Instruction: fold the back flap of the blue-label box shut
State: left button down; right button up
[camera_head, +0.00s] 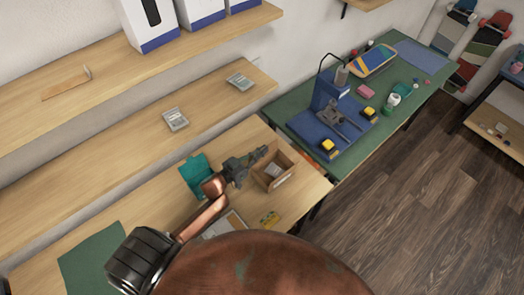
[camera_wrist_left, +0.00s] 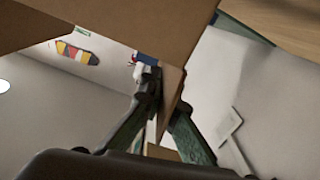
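An open brown cardboard box (camera_head: 289,160) stands on the wooden table, with a pale item inside. No blue label shows on the sides I see. My left gripper (camera_head: 262,153) reaches in from the left at its far left edge. In the left wrist view cardboard (camera_wrist_left: 120,20) fills the top, and a narrow flap (camera_wrist_left: 172,88) runs between the fingers of my left gripper (camera_wrist_left: 166,100). The fingers look closed on this flap, and part of the right fingertip is hidden by it. I cannot see my right gripper.
Wooden shelves (camera_head: 215,100) with small packets rise behind. A green workbench (camera_head: 395,118) with tools and a blue stand adjoins at right. White boxes (camera_head: 148,22) stand on the upper shelf.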

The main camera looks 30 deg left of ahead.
pick_arm(q)
jog(key=m, duration=0.1)
jog(key=d+m, duration=0.1)
jog(key=shift+s+m+p, duration=0.2)
jog(key=shift+m+p, duration=0.2)
jog(key=shift+s+d+f+m, duration=0.15)
jog(key=shift+d+m, duration=0.25)
jog(key=shift+m, duration=0.6)
jog(key=shift+s+d+f+m, duration=0.15)
jog(key=shift+d+m, duration=0.2)
jog(key=shift+m, duration=0.65)
jog(key=shift+r, duration=0.1)
jog(key=c, duration=2.7)
grip_release()
jog(key=o, duration=0.5)
jog(key=v, duration=1.2)
jog(key=shift+d, duration=0.1)
